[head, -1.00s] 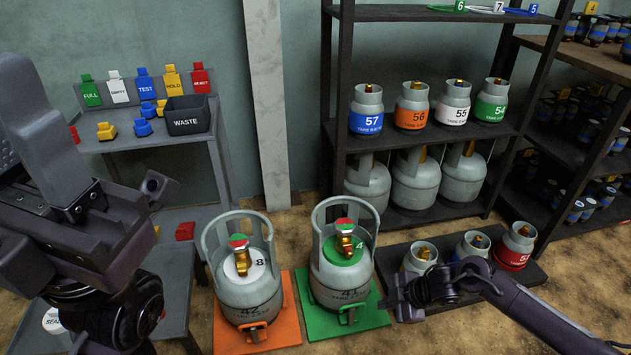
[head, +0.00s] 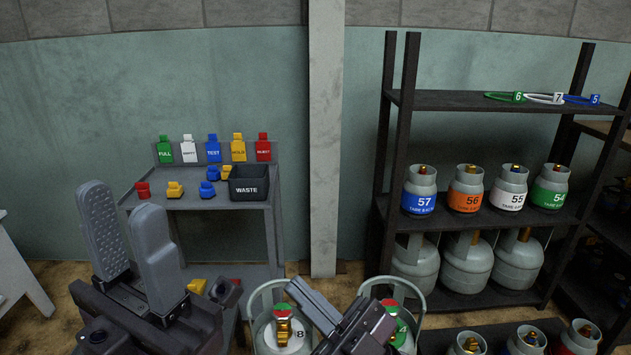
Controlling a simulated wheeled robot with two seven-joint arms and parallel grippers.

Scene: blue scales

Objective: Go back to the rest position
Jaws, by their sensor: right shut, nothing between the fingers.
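My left gripper (head: 131,222) is at the lower left, in front of the grey workbench. Its two long grey fingers point up and stand apart with nothing between them. My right gripper (head: 303,290) is at the bottom centre, pointing up and left, with its fingers together and empty. It overlaps the view of two grey gas cylinders with red-and-green caps. The left cylinder (head: 264,335) and the right cylinder (head: 415,305) show only their upper parts. I cannot tell how far the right gripper is from them.
The workbench (head: 150,203) holds coloured tags, small blue, yellow and red pieces, and a black WASTE bin (head: 249,190). A dark shelf (head: 450,101) with numbered cylinders stands at the right. A pale post (head: 326,140) stands between them. A white table edge (head: 20,265) shows at the far left.

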